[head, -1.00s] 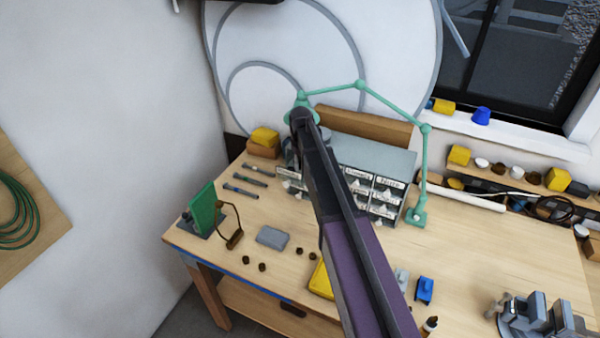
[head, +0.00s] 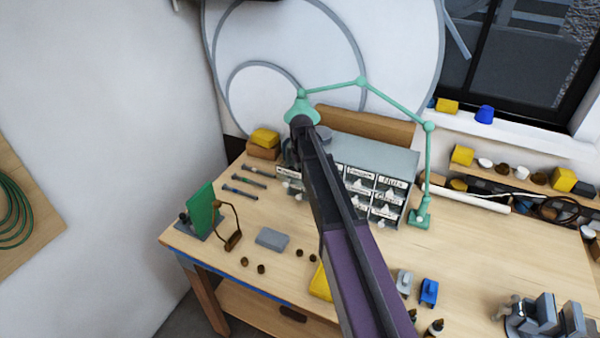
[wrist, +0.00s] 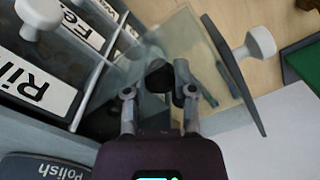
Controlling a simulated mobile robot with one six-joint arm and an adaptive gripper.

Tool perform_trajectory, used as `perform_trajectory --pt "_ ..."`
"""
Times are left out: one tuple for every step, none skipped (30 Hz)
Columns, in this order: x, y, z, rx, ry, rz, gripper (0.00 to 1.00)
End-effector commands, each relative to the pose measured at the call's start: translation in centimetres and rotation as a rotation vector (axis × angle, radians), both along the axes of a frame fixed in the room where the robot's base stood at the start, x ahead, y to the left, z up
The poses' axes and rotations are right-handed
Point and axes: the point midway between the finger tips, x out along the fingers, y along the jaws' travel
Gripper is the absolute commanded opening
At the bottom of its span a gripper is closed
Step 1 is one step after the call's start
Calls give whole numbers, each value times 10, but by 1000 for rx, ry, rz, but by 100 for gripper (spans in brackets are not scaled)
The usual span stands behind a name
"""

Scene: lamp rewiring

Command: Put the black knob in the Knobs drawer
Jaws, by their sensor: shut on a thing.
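The small drawer cabinet (head: 378,153) stands at the back of the bench, with labelled fronts and white pulls. In the wrist view a clear drawer (wrist: 215,30) is pulled out; its front plate (wrist: 235,75) with a white pull (wrist: 262,42) faces away, so its label is hidden. My gripper (wrist: 160,92) is over this drawer, shut on a dark round thing, which looks like the black knob (wrist: 160,75). I cannot tell how far it sits below the drawer's rim. In the head view my arm hides the gripper and knob.
A tin marked Polish (wrist: 45,168) lies on the cabinet top close to my gripper. A green lamp arm (head: 395,105) arches over the cabinet.

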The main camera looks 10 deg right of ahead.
Motion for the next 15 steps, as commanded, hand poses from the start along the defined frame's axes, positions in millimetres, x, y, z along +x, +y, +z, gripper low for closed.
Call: perform_trajectory --pt "0 0 -1 0 0 0 5" --pt "0 0 -2 0 0 0 5" --pt "0 0 -3 0 0 0 5" --pt "0 0 -4 0 0 0 5" --pt "0 0 -4 0 0 0 5" --pt "0 0 -3 0 0 0 43" --pt "0 0 -3 0 0 0 49" --pt "0 0 -3 0 0 0 49" --pt "0 0 -3 0 0 -1 49" --pt "0 0 -3 0 0 -1 49" --pt "0 0 -3 0 0 -1 49" --pt "0 -1 -3 0 0 -1 49" --pt "0 -1 -3 0 0 -1 49" --pt "0 -1 -3 0 0 -1 49" --pt "0 -1 -3 0 0 -1 49"
